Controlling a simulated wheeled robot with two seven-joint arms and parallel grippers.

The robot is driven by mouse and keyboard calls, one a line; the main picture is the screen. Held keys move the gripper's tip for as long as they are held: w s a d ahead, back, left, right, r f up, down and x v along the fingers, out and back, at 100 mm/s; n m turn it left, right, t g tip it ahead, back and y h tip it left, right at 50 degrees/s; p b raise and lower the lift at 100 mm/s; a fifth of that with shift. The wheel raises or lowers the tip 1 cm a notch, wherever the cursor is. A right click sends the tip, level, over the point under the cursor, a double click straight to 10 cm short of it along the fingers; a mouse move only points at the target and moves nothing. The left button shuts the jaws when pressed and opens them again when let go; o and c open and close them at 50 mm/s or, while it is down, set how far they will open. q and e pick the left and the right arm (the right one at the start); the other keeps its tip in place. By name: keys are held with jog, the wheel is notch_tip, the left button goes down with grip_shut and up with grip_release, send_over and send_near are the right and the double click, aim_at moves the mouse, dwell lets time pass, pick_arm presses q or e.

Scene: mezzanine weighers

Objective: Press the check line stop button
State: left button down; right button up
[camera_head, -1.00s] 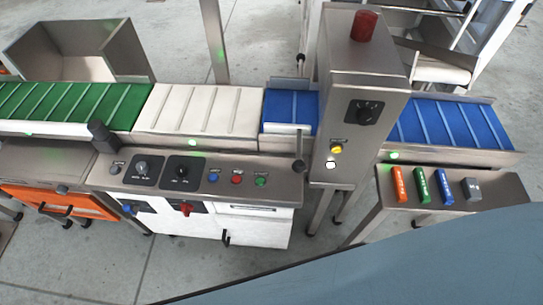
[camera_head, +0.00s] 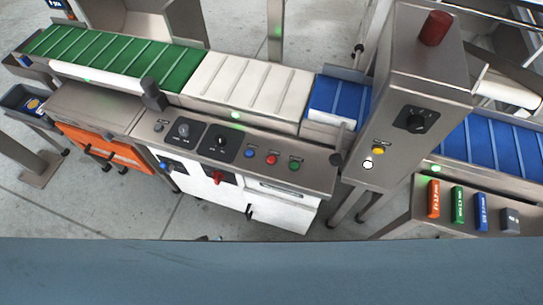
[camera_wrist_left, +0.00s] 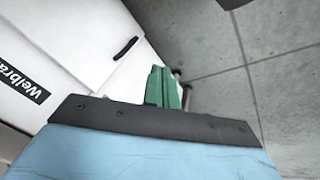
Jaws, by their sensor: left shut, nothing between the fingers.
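The steel control panel (camera_head: 310,177) of the check line stands mid-view in front of the conveyor. On its right half sit a blue button (camera_head: 249,153), a red button (camera_head: 272,158) and a green button (camera_head: 294,164) in a row. Their labels are too small to read, so I cannot confirm which is stop; the red one looks like a stop button. My left gripper (camera_wrist_left: 163,88) shows in the left wrist view as green fingers, shut and empty, above the floor beside a white cabinet. Neither gripper shows in the head view, and nothing touches the buttons.
Two black dials (camera_head: 220,141) sit left of the buttons. A steel column (camera_head: 400,115) with a red beacon (camera_head: 435,28) rises right of the panel. A side stand (camera_head: 405,222) holds several coloured blocks. An orange drawer (camera_head: 110,150) is at left. Grey floor lies in front.

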pick_arm(q)
jog(key=w+d+r+n+t+h+p, duration=0.1)
jog(key=w+d+r+n, duration=0.25)
jog(key=w+r, duration=0.3)
jog(key=w+d+r+n+t+h, duration=0.1)
jog(key=w+d+r+n, duration=0.3)
jog(key=w, duration=0.4)
notch_tip(320, 180, up, 17)
jog(key=n+t+h+p, duration=0.1)
jog(key=n+h, duration=0.2)
jog(key=n, duration=0.3)
send_over(269, 161)
jog(key=shift+a+f, duration=0.1)
notch_tip(269, 161, down, 7)
jog(key=b, duration=0.7)
jog(key=shift+f+b, duration=0.2)
jog(key=shift+b, duration=0.2)
jog(key=shift+f+b, duration=0.3)
jog(key=shift+f, duration=0.3)
jog(key=shift+f, duration=0.1)
